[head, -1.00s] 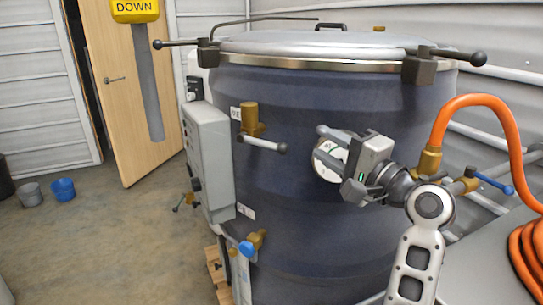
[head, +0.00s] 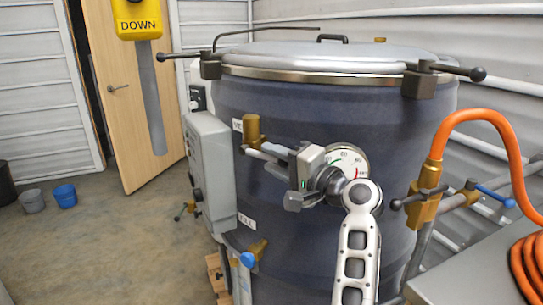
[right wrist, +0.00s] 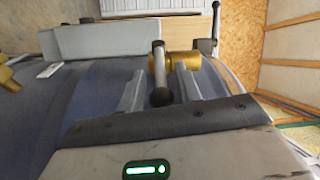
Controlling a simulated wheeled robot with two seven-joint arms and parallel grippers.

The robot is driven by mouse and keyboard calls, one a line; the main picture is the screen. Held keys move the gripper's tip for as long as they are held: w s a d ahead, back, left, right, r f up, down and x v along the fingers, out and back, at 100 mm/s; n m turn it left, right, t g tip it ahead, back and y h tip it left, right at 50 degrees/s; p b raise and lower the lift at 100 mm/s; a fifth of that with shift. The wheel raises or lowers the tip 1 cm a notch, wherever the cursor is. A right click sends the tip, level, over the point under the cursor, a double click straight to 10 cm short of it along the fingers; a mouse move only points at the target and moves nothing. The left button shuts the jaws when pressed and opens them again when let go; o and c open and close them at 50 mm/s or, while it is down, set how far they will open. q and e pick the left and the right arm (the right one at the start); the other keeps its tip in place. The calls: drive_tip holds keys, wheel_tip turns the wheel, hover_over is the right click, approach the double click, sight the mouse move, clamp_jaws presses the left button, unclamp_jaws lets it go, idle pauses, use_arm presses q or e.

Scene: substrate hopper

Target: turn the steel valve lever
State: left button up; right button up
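The steel valve lever (right wrist: 158,65) is a short bar with a dark ball end, joined to a brass valve (right wrist: 182,62). That brass valve (head: 252,130) sits on the dark blue vessel in the head view. My right gripper (head: 264,158) is in front of the valve, largely covering the lever there. In the right wrist view its two fingers (right wrist: 160,80) are apart, one on each side of the lever, with visible gaps. The ball end lies between the fingers, nearer the palm. My left gripper is not in view.
The dark blue vessel (head: 320,235) fills the middle. A grey control box (head: 208,170) stands left of the valve. A round gauge (head: 350,160) is behind my right wrist. A blue-handled valve (head: 252,254) sits lower; an orange hose (head: 478,115) hangs at right.

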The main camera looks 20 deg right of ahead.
drive_tip(key=shift+w+a, duration=0.3)
drive_tip(key=shift+w, duration=0.2)
